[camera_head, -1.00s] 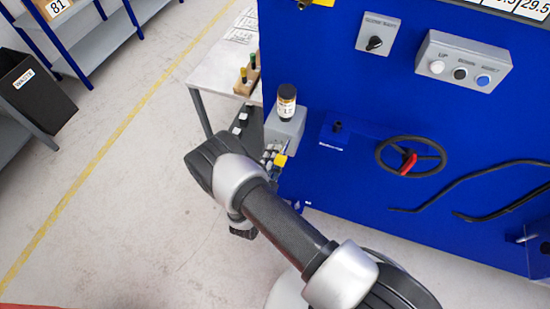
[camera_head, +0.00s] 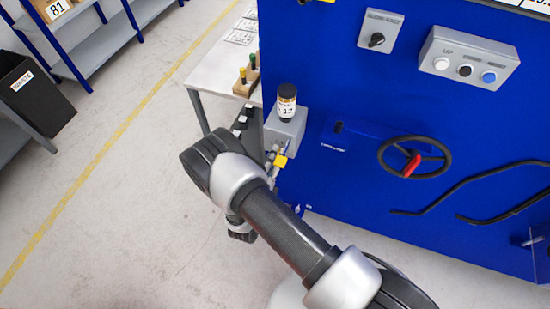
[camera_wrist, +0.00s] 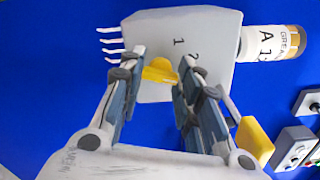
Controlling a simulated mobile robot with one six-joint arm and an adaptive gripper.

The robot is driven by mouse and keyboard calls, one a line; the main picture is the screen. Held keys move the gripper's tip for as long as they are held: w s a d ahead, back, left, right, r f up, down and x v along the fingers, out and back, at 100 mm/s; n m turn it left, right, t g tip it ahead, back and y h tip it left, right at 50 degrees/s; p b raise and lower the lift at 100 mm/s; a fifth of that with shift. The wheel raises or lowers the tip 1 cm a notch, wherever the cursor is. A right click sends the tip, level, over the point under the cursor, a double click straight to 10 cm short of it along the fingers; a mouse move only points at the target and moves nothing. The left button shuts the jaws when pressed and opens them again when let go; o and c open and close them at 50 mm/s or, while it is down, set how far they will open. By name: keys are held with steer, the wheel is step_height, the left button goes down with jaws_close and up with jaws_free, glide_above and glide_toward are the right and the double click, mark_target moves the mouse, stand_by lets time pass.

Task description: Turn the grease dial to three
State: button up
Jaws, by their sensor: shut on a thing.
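The grease dial (camera_wrist: 158,72) is a yellow knob on the face of a grey box (camera_wrist: 215,45) in the wrist view. The printed numbers 1 and 2 show on the box beside it; a 3 is not visible. My gripper (camera_wrist: 159,64) has its fingers on either side of the yellow knob and is shut on it. Which number the dial points at is hard to tell.
A yellow block (camera_wrist: 254,141) is right of my fingers. The blue machine (camera_head: 340,190) carries a handwheel (camera_head: 414,158), a rotary switch (camera_head: 377,39) and a button panel (camera_head: 467,66). A white table (camera_head: 212,75) stands behind. Floor is clear at left.

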stand_by(0.5)
steer(key=o, duration=1.1)
steer(key=v, duration=1.2)
